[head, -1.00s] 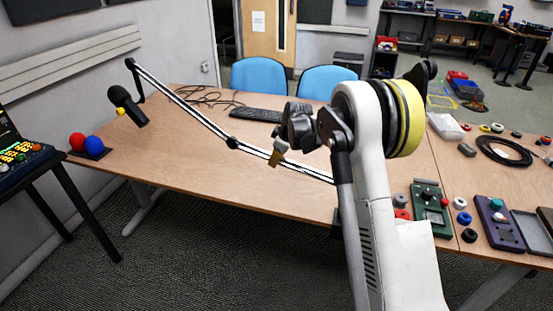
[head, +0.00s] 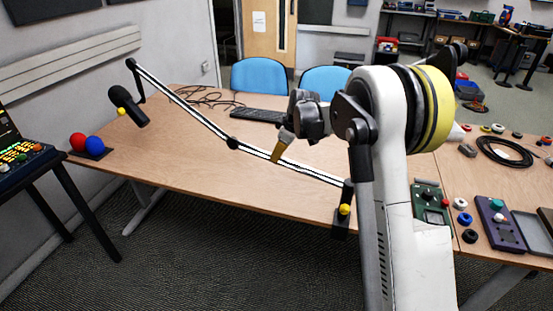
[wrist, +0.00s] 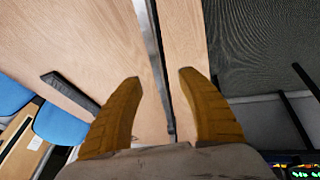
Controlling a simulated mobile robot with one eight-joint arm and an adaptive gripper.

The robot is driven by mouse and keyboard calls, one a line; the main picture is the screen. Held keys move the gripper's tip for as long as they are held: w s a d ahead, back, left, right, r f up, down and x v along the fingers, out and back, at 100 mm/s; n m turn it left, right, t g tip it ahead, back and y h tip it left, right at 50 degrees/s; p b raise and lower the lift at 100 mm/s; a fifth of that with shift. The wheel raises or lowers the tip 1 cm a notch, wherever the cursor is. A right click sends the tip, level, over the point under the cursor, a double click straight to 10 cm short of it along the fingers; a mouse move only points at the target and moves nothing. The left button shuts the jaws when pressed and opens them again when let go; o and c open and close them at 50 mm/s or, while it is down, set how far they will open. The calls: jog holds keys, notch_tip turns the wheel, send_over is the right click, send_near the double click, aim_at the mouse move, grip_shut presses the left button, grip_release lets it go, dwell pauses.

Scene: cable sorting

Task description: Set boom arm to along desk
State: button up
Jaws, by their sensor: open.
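The boom arm (head: 202,116) is a long black-and-white arm stretched over the desk (head: 170,145). Its base stands at the desk's front edge, with a yellow knob (head: 345,209). Its far left end carries a black microphone (head: 127,107). My gripper (head: 277,158) is over the boom's right section in the head view. In the wrist view, my gripper (wrist: 160,76) has its two tan fingers apart, with the boom bar (wrist: 154,50) running between them. I cannot tell whether a finger touches the bar.
A keyboard (head: 257,115) and loose cables (head: 205,97) lie towards the back of the desk. A red ball (head: 77,141) and a blue ball (head: 94,145) sit at its left end. Switch boxes and a coiled cable (head: 504,151) lie on the right. Blue chairs (head: 258,75) stand behind.

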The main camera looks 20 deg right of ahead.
jog(key=a+v, duration=0.1)
jog(key=v, duration=0.6)
jog(key=shift+d, duration=0.4)
jog(key=shift+s, duration=0.1)
jog(key=s+a+r+m+t+h, duration=0.1)
jog(key=s+a+r+m, duration=0.15)
jog(key=s+r, duration=0.45)
jog(key=s+a+r+m, duration=0.2)
jog(key=s+a, duration=0.1)
jog(key=s, duration=0.7)
jog(key=s+a+f+m, duration=0.1)
jog(key=s+f+m, duration=0.1)
jog(key=s, duration=0.8)
jog(key=s+a+f+m+t, duration=0.1)
jog(key=s+f+m, duration=0.1)
jog(key=s, duration=0.8)
jog(key=shift+s+f+m+t+h, duration=0.3)
jog(key=shift+m+h, duration=0.1)
jog(key=shift+m, duration=0.05)
